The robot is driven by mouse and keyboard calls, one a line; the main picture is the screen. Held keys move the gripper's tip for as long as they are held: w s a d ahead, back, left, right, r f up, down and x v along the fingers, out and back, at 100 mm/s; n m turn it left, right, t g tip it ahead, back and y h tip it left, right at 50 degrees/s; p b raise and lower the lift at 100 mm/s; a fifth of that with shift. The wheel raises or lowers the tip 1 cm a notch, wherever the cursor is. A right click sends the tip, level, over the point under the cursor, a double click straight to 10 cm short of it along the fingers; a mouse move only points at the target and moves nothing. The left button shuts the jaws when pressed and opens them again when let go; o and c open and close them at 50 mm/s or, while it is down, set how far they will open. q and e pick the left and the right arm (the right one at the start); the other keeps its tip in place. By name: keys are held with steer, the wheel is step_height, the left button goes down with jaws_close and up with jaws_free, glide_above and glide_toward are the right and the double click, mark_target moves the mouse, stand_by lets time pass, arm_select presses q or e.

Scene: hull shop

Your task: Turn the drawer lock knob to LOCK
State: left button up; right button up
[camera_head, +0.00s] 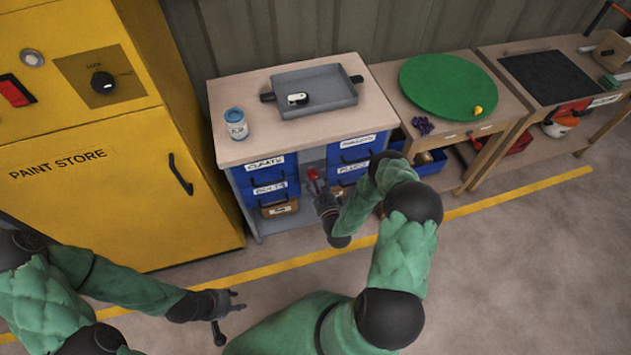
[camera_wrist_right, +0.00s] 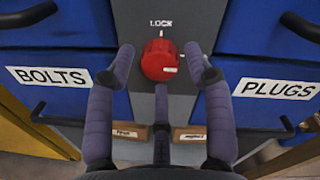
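The red drawer lock knob (camera_wrist_right: 158,60) sits on a grey panel (camera_wrist_right: 185,95) between the blue drawers. The word LOCK stands above it with a short tick below the word. The knob's white mark is on its right side, not up at LOCK. In the head view the knob (camera_head: 313,174) shows at the cabinet front. My right gripper (camera_wrist_right: 160,66) is open, its fingers spread on both sides of the knob with gaps showing. It also shows in the head view (camera_head: 322,190). My left gripper (camera_head: 230,302) is open and empty above the floor at lower left.
Drawers labelled BOLTS (camera_wrist_right: 50,77) and PLUGS (camera_wrist_right: 278,89), with dark handles, flank the panel. A yellow paint store (camera_head: 100,190) is at left. The floor in front is clear.

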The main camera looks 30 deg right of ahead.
steer(key=c, duration=0.7)
steer(key=shift+c, duration=0.2)
steer(key=shift+n, duration=0.4)
steer(key=n, duration=0.3)
steer(key=shift+n, duration=0.4)
steer(key=n, duration=0.4)
steer(key=shift+g, duration=0.3)
steer(key=n+b, duration=0.1)
steer(key=n, duration=0.3)
steer(key=shift+n, duration=0.3)
steer(key=n+h, duration=0.1)
steer(key=n, duration=0.3)
